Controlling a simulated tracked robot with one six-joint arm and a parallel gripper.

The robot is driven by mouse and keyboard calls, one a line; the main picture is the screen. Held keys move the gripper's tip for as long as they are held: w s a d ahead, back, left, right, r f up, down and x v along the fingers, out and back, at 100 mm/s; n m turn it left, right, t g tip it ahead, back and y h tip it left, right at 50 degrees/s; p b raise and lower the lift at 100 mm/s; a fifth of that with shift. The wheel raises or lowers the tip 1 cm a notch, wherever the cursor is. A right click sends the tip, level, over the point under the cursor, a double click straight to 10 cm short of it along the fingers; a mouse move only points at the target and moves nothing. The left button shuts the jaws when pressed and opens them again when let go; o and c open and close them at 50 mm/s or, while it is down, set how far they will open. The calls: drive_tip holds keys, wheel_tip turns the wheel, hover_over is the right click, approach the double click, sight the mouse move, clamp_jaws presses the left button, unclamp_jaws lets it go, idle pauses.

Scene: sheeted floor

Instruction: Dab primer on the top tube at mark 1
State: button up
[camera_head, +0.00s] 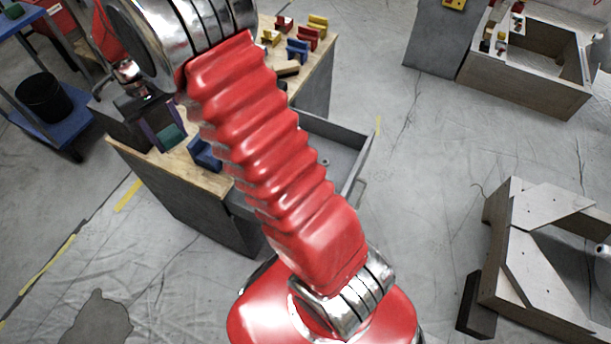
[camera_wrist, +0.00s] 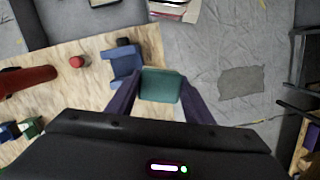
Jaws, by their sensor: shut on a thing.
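My gripper (camera_head: 165,130) is at the bench's left edge in the head view. In the wrist view its two dark purple fingers (camera_wrist: 159,80) are on either side of a teal block (camera_wrist: 160,86), shut on it. The block also shows in the head view (camera_head: 171,137). It is held beside the bench edge. I cannot make out primer, a top tube or mark 1. A dark red rounded piece (camera_wrist: 28,80) lies at the left of the wrist view; I cannot tell what it is.
A blue holder (camera_wrist: 125,66) stands on the wooden bench top (camera_wrist: 95,95), close to the teal block. A small red piece (camera_wrist: 80,62) is nearby. An open grey drawer (camera_head: 345,150) juts from the bench. A wooden frame (camera_head: 520,260) stands at right; the floor between is clear.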

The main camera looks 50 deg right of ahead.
drive_tip(key=shift+d, duration=0.45)
drive_tip(key=shift+s+d, duration=0.1)
drive_tip(key=shift+d, duration=0.05)
drive_tip(key=s+d+f+m+y, duration=0.1)
drive_tip(key=s+d+f+m, duration=0.25)
drive_tip(key=s+d, duration=0.4)
drive_tip(key=s+d+f+m, duration=0.3)
drive_tip(key=s+d+m, duration=0.15)
drive_tip(key=d, duration=0.65)
drive_tip(key=s+d+f+m+t, duration=0.2)
drive_tip(key=s+d+f+m, duration=0.2)
drive_tip(key=s+f+m, duration=0.6)
drive_tip(key=f+m, duration=0.1)
drive_tip(key=f, duration=0.1)
drive_tip(key=s+f+m, duration=0.1)
drive_tip(key=f+m, duration=0.2)
drive_tip(key=shift+s+a+f+m+y, duration=0.1)
drive_tip(key=shift+s+f+m+y, duration=0.05)
drive_tip(key=shift+f+m+y, duration=0.2)
